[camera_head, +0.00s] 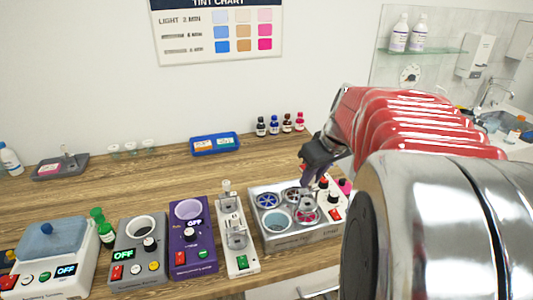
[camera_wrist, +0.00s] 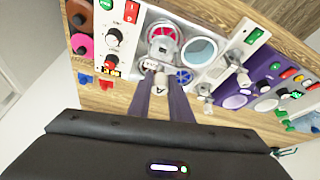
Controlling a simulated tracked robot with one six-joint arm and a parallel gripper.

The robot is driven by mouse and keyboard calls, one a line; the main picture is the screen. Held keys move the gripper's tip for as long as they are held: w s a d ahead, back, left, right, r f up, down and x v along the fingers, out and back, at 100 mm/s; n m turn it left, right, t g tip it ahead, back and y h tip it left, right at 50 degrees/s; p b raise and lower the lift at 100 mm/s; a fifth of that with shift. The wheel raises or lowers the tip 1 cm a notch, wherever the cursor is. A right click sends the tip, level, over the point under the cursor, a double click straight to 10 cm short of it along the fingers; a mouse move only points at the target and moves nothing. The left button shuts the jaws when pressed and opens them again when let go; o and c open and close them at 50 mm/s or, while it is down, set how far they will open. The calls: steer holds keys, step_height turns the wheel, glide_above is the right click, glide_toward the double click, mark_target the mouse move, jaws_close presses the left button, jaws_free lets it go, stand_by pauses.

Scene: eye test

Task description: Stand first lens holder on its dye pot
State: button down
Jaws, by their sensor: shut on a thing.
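My gripper (camera_wrist: 165,104) is shut on the handle of a pale lens holder (camera_wrist: 160,82), whose tag reads "A". In the wrist view the holder's lens part lies over or at the red dye pot (camera_wrist: 165,31); I cannot tell whether it touches. The dye unit (camera_head: 283,242) is a grey block with several round pots, including a teal one (camera_head: 277,219) and a blue one (camera_head: 267,199). In the head view my gripper (camera_head: 307,180) reaches down at the unit's right side and partly hides the holder.
Left of the dye unit stands a white stand (camera_head: 243,265) with other clear holders, then a purple device (camera_head: 191,255) and a grey device (camera_head: 138,270). Small bottles (camera_head: 274,126) and a blue tray (camera_head: 214,145) stand behind. Knobs (camera_wrist: 113,39) lie beside the pots.

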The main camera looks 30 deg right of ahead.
mark_target(311, 185)
steer(key=shift+f, duration=1.55)
steer(key=shift+s+f, duration=0.1)
steer(key=shift+f, duration=0.15)
stand_by(0.4)
steer(key=c, duration=1.5)
jaws_free()
steer(key=shift+c, duration=0.2)
steer(key=shift+o, duration=0.7)
steer(key=shift+o, duration=1)
steer(key=shift+r, duration=3)
